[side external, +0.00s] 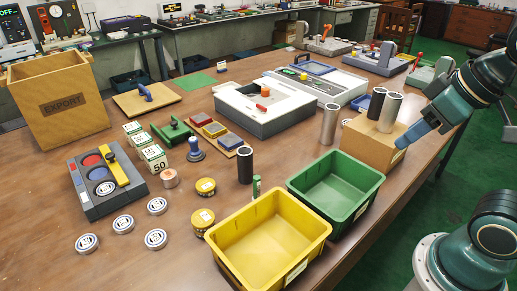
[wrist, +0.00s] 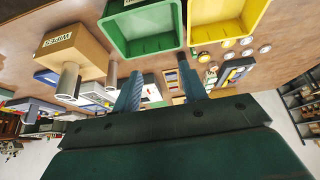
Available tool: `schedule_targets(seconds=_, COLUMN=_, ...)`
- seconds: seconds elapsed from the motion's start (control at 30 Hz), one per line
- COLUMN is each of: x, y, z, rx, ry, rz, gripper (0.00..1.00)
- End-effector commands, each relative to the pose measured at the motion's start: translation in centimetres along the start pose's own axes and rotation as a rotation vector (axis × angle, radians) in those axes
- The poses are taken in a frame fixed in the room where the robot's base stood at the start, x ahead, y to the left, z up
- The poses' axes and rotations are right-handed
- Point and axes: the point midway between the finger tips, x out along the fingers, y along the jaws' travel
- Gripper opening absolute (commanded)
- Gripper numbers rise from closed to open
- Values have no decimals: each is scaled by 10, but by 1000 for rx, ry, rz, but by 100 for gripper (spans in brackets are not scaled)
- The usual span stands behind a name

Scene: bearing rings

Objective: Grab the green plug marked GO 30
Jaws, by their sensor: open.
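A small upright green piece (side external: 256,188) shows just behind the yellow bin in the side view; its lower part is hidden and no GO 30 marking is readable. A green tool with a raised grip (side external: 172,134) lies farther left, beside the marked blocks; I cannot tell its marking either. My gripper (side external: 404,142) is at the right, by the cardboard box, well away from both green pieces. In the wrist view my gripper (wrist: 158,66) has its two fingers apart with nothing held between them.
The yellow bin (side external: 322,232) and green bin (side external: 375,181) stand at the front. The cardboard box (side external: 366,150) carries metal and dark cylinders. A black cylinder (side external: 245,166) stands near the yellow bin. White-green blocks (side external: 155,160) and the wooden EXPORT box (side external: 60,128) are left.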

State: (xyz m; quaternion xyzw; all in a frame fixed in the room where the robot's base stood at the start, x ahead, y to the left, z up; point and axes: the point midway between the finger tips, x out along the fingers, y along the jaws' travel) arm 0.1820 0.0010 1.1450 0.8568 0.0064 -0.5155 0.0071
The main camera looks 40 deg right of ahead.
Motion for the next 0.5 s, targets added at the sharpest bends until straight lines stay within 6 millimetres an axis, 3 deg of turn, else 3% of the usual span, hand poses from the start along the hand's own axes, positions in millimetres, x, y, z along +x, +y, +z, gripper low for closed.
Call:
schedule_targets(seconds=0.17, x=5, y=-4, z=-15, rx=-70, ry=-22, rz=-17, gripper=43)
schedule_targets(seconds=0.5, x=30, y=-18, z=-67, rx=-331, ry=-83, rz=-93, gripper=43)
